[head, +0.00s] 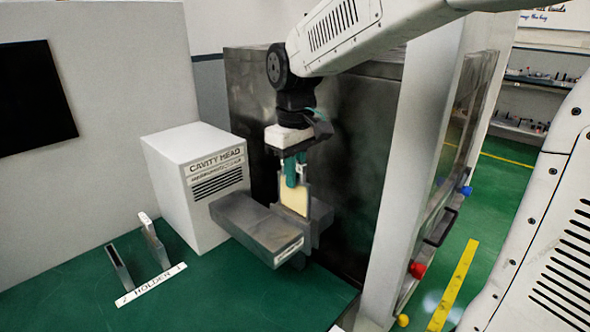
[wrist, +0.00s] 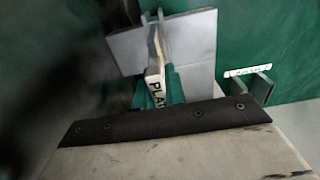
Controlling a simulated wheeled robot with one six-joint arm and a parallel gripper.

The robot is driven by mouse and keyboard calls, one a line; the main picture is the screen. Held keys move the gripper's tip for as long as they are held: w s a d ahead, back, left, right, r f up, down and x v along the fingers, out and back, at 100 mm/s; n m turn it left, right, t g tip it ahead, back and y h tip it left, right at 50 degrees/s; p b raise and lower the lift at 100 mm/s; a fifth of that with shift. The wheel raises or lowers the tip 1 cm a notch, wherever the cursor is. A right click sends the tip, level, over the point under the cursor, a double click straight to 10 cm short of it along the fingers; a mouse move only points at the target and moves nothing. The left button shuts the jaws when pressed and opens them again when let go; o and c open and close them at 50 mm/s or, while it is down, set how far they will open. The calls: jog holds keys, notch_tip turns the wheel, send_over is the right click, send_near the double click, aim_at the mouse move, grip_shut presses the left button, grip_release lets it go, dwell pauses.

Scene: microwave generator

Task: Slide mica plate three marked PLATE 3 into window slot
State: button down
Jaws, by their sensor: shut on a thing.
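My gripper (head: 292,178) points down with its green fingers shut on a thin cream mica plate (head: 294,198). The plate is roughly upright over the grey metal window block (head: 268,228) in front of the cavity head. The grey slot walls (wrist: 185,40) lie just beyond the plate in the wrist view. I cannot tell whether the plate's lower edge is inside the slot or above it.
The white cavity head box (head: 200,185) stands left of my gripper. A holder with two upright grey pieces (head: 153,240) is at the front left, with a label strip (head: 152,284). A dark metal cabinet (head: 345,160) stands close behind. The green table front is clear.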

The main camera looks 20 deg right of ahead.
aim_at(295, 211)
jog(key=shift+f, duration=3.1)
jog(key=c, duration=1.4)
grip_release()
jog(key=shift+o, duration=0.2)
notch_tip(295, 211, up, 8)
jog(key=shift+f, duration=0.1)
jog(key=s+d+f+m, duration=0.1)
jog(key=s+m, duration=0.1)
jog(key=s, duration=0.9)
jog(key=s+d+f+m+t, duration=0.1)
jog(key=s+d+f+m, duration=0.1)
jog(key=s, duration=0.9)
jog(key=shift+s+m, duration=0.3)
jog(key=shift+s, duration=0.05)
